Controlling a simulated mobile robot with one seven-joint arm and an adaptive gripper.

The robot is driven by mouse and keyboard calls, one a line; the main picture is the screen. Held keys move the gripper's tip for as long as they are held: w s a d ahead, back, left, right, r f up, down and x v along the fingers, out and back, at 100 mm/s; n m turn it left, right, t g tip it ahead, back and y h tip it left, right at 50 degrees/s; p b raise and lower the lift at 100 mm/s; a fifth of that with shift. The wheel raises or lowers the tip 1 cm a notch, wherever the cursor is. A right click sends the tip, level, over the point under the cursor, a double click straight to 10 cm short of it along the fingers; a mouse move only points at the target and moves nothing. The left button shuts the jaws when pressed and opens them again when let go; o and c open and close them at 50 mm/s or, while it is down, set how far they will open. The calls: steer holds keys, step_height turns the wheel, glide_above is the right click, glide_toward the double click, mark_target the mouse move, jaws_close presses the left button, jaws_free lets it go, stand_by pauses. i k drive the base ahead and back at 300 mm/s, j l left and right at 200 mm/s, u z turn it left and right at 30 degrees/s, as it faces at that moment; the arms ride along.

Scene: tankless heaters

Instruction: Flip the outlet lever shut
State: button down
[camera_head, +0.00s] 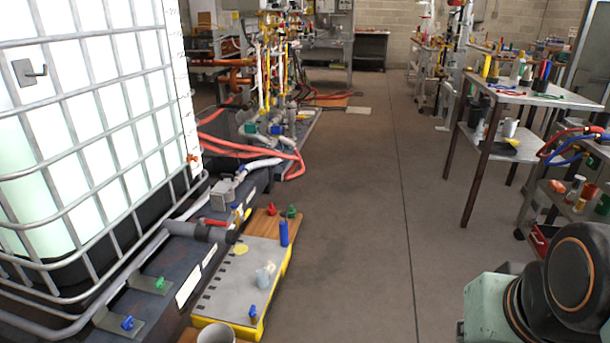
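A large white tank (90,120) in a grey metal cage stands at the left. A grey outlet pipe (190,231) with a dark end sticks out to the right from its base. A small red lever (214,222) sits on top of this pipe and appears to lie roughly along it. The picture is too small to tell for sure whether the lever is open or shut. My gripper is not in view. Only a rounded black and pale green part of my arm shows at the lower right, far from the lever.
A white cup (216,334) is at the bottom edge. Shelved tables (535,96) stand at the right. The grey floor (350,230) between is clear.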

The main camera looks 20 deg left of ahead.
mark_target(216, 223)
steer(key=i+u, duration=0.15)
steer(key=i, duration=1.05)
steer(key=i+u, duration=0.45)
steer(key=i+l+u, duration=0.15)
steer(key=i+u, duration=0.3)
steer(key=i+j+u, duration=0.1)
steer(key=u, duration=0.3)
steer(key=i+u, duration=0.25)
steer(key=u, duration=0.2)
steer(key=i+u, duration=0.2)
steer(key=u, duration=0.2)
steer(key=k+z, duration=0.1)
steer(key=i+l+u, duration=0.15)
